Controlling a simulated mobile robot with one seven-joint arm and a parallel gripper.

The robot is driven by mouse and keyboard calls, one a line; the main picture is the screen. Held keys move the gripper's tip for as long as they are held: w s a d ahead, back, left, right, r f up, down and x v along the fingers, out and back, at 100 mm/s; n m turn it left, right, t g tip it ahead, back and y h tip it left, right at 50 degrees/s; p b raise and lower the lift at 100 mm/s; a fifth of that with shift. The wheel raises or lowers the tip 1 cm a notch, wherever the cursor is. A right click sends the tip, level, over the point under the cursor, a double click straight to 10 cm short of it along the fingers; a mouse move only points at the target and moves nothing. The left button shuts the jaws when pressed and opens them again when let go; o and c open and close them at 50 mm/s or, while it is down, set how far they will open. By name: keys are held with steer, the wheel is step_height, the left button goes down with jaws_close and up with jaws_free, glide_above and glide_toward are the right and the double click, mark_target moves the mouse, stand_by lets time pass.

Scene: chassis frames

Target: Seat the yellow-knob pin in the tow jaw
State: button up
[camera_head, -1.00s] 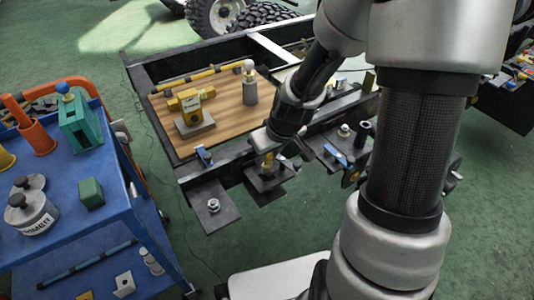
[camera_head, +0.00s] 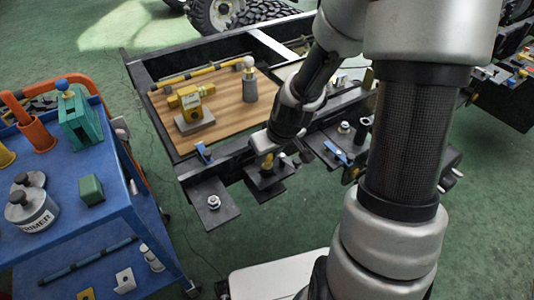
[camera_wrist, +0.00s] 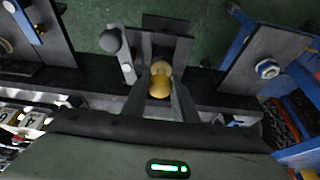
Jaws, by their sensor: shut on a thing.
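The yellow-knob pin (camera_wrist: 160,83) shows as a round yellow knob between the two dark fingers of my gripper (camera_wrist: 161,97) in the wrist view. My gripper (camera_head: 266,158) is shut on it and points down at the front beam in the head view. The tow jaw (camera_head: 265,186) is a dark plate bracket on that beam, right under the gripper; its plates (camera_wrist: 167,25) also show beyond the knob in the wrist view. The pin's shank is hidden, so I cannot tell how deep it sits in the jaw.
A lever with a dark ball (camera_wrist: 110,40) stands close left of the fingers in the wrist view. A plate with a bolt (camera_head: 213,202) lies left of the jaw, and a blue-handled bracket (camera_head: 336,152) lies right. A blue cart (camera_head: 75,210) stands left.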

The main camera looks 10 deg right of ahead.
steer(key=shift+f, duration=0.2)
steer(key=o, duration=1.1)
steer(key=shift+r, duration=0.15)
steer(key=shift+r+p, duration=1.1)
steer(key=shift+r, duration=0.25)
step_height(320, 180, up, 5)
steer(key=p, duration=0.4)
steer(key=shift+r, duration=0.1)
